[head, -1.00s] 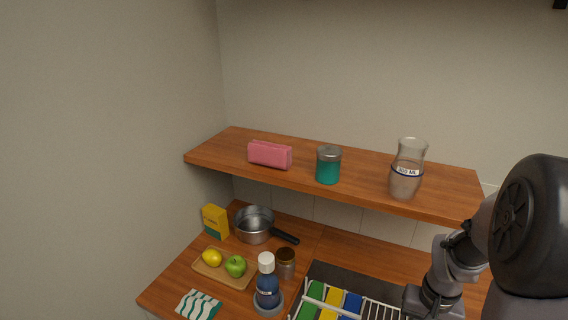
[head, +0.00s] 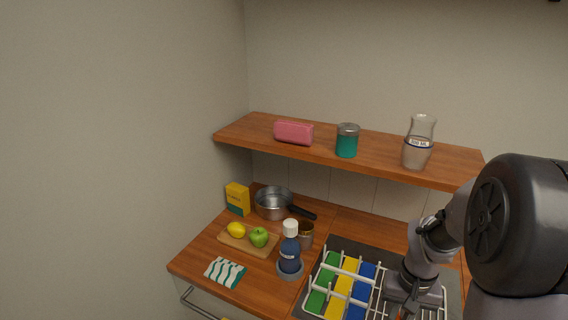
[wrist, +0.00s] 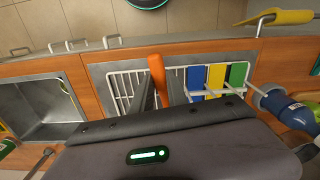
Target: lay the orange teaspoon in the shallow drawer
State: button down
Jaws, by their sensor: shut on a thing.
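The orange teaspoon (wrist: 157,75) shows in the wrist view as an orange handle standing up between the fingers of my gripper (wrist: 161,92). My gripper is shut on it, above the dish rack. The spoon's lower part is hidden by the fingers and the gripper body. In the head view my gripper (head: 402,308) is at the bottom edge, over the right part of the rack. Drawer fronts with handles (wrist: 70,45) run along the counter front in the wrist view. I cannot tell which is the shallow drawer, and no open drawer interior is visible.
The white dish rack (head: 352,263) holds green, yellow and blue boards. A blue bottle (head: 290,255), a jar (head: 305,236) and a fruit board (head: 233,246) stand left of it. A sink (wrist: 45,105) is left in the wrist view. A shelf (head: 380,155) hangs above.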

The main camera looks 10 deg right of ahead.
jog(key=w+a+f+n+b, duration=0.2)
jog(key=w+a+b, duration=0.1)
jog(key=a, duration=0.5)
jog(key=w+a+f+n+b, duration=0.2)
jog(key=w+a, duration=0.3)
jog(key=a, duration=0.3)
jog(key=shift+w+a+n+b, duration=0.15)
jog(key=shift+a+n+b, duration=0.15)
jog(key=shift+b, duration=0.6)
jog(key=shift+f, duration=0.1)
